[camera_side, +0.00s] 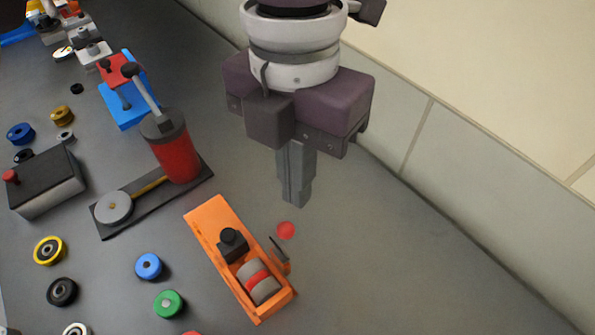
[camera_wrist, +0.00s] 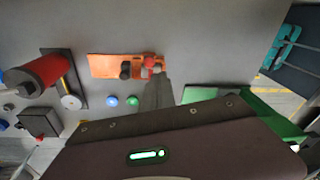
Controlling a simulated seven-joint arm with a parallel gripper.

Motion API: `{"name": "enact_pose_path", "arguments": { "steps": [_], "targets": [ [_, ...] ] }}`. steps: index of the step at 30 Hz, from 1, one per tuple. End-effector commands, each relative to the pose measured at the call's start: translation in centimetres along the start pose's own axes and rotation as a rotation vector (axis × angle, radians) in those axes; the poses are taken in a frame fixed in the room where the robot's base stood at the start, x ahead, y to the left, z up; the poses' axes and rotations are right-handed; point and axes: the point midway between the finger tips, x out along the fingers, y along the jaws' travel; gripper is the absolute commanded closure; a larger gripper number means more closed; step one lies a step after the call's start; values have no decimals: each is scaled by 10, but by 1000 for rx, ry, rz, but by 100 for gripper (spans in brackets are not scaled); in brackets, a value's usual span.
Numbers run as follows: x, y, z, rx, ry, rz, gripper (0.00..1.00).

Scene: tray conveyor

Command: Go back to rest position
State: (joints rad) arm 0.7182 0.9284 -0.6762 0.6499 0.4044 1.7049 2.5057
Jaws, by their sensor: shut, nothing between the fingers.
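My gripper (camera_side: 295,200) points down above the grey table in the side view, behind and to the right of the orange tray. Its fingers are together and hold nothing. In the wrist view the fingers (camera_wrist: 158,80) reach up toward the orange tray (camera_wrist: 103,66). The orange tray (camera_side: 208,218) lies on the table and carries a black knob piece (camera_side: 232,243) and a grey roller with a red band (camera_side: 257,280). A red spot (camera_side: 286,230) shows beside the tray, below the fingertips.
A red cylinder device with a lever (camera_side: 177,158) stands left of the tray. Further left are a dark box (camera_side: 45,182), a blue tray (camera_side: 125,106) and several coloured rings, including a blue one (camera_side: 148,266) and a green one (camera_side: 168,303). The table to the right is clear up to the pale wall.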

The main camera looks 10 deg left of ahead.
Motion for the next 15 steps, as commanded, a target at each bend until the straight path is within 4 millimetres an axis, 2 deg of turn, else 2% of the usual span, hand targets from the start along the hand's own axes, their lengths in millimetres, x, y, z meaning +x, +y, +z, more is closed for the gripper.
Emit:
{"name": "enact_pose_path", "arguments": {
  "steps": [11,14,15],
  "targets": [
    [-5,1,1,-13,-6,2,100],
    [-28,22,-3,-171,-64,19,100],
    [-44,38,-8,-301,-107,28,100]
  ]
}}
